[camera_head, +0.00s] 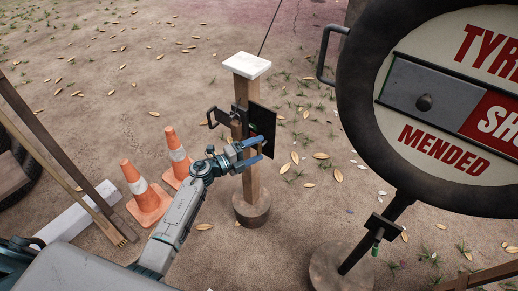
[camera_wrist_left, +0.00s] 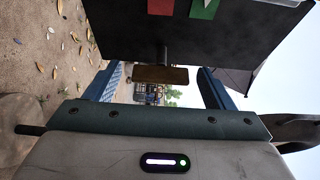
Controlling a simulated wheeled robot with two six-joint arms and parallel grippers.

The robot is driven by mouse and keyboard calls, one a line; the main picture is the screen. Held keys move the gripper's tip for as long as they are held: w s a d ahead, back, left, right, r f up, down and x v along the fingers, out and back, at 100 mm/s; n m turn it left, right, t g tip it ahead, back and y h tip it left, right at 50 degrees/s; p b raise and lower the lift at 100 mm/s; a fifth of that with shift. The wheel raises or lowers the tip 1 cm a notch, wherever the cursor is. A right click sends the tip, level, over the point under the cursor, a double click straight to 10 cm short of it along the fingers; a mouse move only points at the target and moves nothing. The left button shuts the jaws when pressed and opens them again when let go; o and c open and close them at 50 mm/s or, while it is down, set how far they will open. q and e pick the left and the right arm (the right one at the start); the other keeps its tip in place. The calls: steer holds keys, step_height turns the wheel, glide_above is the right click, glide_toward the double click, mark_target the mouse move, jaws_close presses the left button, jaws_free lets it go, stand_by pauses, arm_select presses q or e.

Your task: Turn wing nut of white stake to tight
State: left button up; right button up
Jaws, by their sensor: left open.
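The white stake is a wooden post (camera_head: 246,101) with a white cap (camera_head: 247,65), upright in a round base (camera_head: 251,210). A dark plate (camera_head: 263,125) is fixed to its side; in the left wrist view this plate (camera_wrist_left: 195,40) carries a red patch (camera_wrist_left: 161,7) and a green patch (camera_wrist_left: 204,9). A flat brown wing nut (camera_wrist_left: 160,75) on a short shaft stands out from the plate. My left gripper (camera_head: 256,149) is open at the plate, with the wing nut between its fingers in the wrist view. Finger contact cannot be told. My right gripper is out of view.
A round tyre sign (camera_head: 355,100) on a dark pole stands close at the right, with its own bracket (camera_head: 378,228). Two orange cones (camera_head: 146,200) stand left of the post, near a white block (camera_head: 80,215) and leaning planks (camera_head: 62,160). Open dirt lies behind.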

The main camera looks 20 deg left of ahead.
arm_select(q)
steer(key=v, duration=0.9)
steer(key=shift+b, duration=0.45)
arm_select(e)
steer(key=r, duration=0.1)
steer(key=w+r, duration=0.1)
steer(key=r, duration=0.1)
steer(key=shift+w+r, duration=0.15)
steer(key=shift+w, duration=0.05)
arm_select(q)
steer(key=shift+s+a, duration=0.1)
steer(key=shift+a, duration=0.05)
